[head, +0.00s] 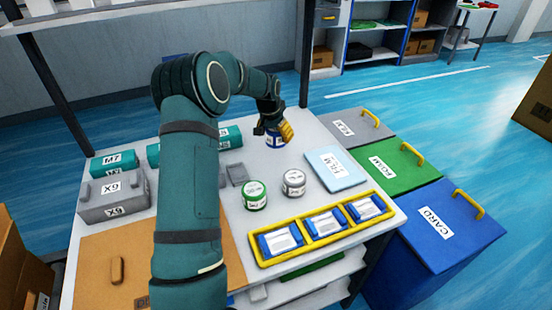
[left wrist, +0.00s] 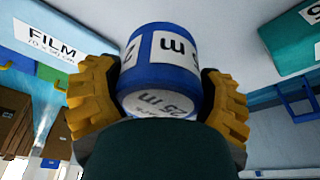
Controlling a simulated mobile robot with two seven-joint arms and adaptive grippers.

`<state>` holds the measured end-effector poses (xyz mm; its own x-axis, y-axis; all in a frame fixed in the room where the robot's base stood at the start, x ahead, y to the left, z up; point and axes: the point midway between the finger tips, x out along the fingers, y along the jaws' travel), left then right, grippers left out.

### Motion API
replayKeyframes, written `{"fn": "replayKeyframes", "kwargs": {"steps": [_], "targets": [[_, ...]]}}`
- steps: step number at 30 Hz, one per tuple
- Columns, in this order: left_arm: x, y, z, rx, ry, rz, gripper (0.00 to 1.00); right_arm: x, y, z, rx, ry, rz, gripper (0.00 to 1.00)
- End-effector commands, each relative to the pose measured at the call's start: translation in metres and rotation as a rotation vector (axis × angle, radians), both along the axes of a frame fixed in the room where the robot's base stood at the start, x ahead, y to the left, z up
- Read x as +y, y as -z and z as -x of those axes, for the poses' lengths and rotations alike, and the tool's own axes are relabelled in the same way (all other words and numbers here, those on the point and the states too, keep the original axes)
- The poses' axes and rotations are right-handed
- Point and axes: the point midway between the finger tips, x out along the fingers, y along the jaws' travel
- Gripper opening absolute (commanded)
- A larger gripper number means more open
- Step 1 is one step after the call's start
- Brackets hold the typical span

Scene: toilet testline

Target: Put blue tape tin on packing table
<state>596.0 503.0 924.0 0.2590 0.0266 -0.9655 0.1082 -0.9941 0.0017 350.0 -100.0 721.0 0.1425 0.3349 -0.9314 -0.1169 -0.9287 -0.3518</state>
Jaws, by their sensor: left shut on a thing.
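The blue tape tin (head: 275,141) has a white label and shows over the far right part of the white table (head: 222,172). My left gripper (head: 281,133) has yellow fingers and is shut on the tin. In the left wrist view the tin (left wrist: 160,70) sits between both fingers, its "25 m" end facing the camera. I cannot tell whether its base touches the table. A green tin (head: 255,195) and a white-grey tin (head: 293,183) stand on the table nearer me. My right gripper is not in view.
A yellow tray (head: 314,244) with blue-and-white packs lies along the front right edge. A light blue film pack (head: 335,169) lies right of the tins. A grey X9 box (head: 115,195) and teal boxes (head: 229,138) stand left and behind. Lidded bins (head: 435,235) line the right side.

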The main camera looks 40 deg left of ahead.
Motion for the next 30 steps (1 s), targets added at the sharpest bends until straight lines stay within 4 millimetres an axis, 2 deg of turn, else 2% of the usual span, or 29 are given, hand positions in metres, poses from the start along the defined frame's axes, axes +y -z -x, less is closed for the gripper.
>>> {"fn": "replayKeyframes", "kwargs": {"steps": [3, 10, 16, 19, 28, 29, 30], "targets": [[-0.001, 0.023, 0.0, 0.002, 0.0, 0.0, 0.32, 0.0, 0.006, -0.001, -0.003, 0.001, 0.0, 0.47], [-0.001, 0.044, 0.0, 0.001, -0.001, 0.0, 0.32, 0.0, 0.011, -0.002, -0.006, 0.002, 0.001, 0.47], [-0.001, 0.076, 0.0, 0.002, -0.001, 0.0, 0.32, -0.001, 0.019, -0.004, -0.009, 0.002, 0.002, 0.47], [-0.001, 0.082, 0.0, -0.001, 0.0, -0.001, 0.32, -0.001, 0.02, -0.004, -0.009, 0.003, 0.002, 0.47], [-0.001, 0.084, 0.0, -0.001, 0.0, -0.001, 0.32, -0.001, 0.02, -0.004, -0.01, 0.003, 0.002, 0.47], [-0.001, 0.084, 0.0, 0.001, 0.0, 0.0, 0.88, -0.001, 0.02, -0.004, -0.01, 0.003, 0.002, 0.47], [-0.001, 0.083, 0.0, 0.001, 0.0, 0.0, 1.0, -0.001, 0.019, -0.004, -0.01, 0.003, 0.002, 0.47]]}}
